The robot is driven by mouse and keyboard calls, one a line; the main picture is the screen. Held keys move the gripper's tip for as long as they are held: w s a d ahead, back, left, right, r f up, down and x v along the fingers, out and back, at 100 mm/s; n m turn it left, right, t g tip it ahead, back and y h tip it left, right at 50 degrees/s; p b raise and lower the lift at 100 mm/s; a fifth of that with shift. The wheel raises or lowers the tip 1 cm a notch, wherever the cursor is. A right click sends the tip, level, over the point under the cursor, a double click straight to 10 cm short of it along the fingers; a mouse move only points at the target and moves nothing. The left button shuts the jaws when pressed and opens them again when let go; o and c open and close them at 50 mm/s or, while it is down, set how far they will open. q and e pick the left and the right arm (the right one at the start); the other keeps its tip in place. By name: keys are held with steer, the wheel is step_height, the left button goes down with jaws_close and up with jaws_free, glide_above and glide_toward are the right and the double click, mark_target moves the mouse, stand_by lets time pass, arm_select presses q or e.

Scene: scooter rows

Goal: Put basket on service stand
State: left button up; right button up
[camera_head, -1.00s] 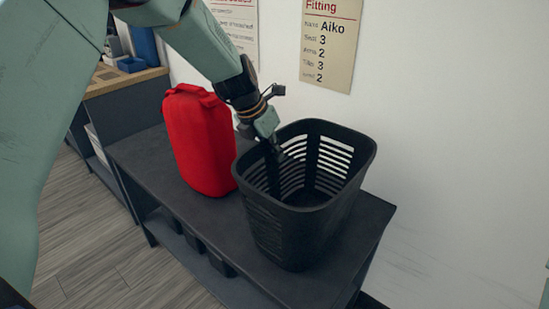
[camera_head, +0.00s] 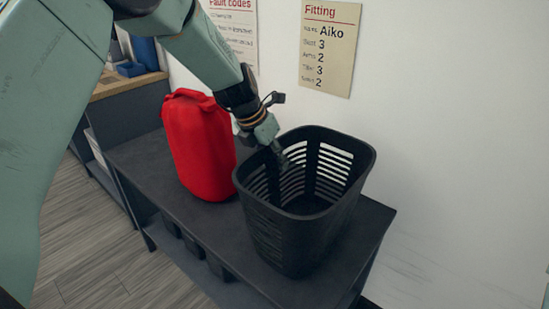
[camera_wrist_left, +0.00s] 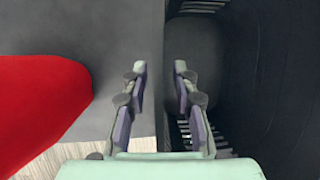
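The black slatted basket (camera_head: 290,235) stands upright and empty on a dark bench (camera_head: 148,165). My left gripper (camera_head: 279,152) reaches down at the basket's left rim. In the left wrist view the gripper (camera_wrist_left: 160,70) is open, with one finger on each side of the basket wall. A gap shows between the fingertips, and the basket's inside (camera_wrist_left: 250,90) fills the right of that view. I cannot tell whether either finger touches the wall. No separate service stand can be made out. My right gripper is not in view.
A red canister (camera_head: 200,145) stands on the bench just left of the basket, and it also shows in the left wrist view (camera_wrist_left: 40,100). A white wall with a Fitting sheet (camera_head: 328,50) is behind. Open wood floor (camera_head: 75,235) lies at the front left.

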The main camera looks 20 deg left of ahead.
arm_select(q)
steer(key=p+v, duration=0.4)
steer(key=v, duration=0.8)
steer(key=shift+p, duration=0.35)
steer(key=shift+r, duration=0.1)
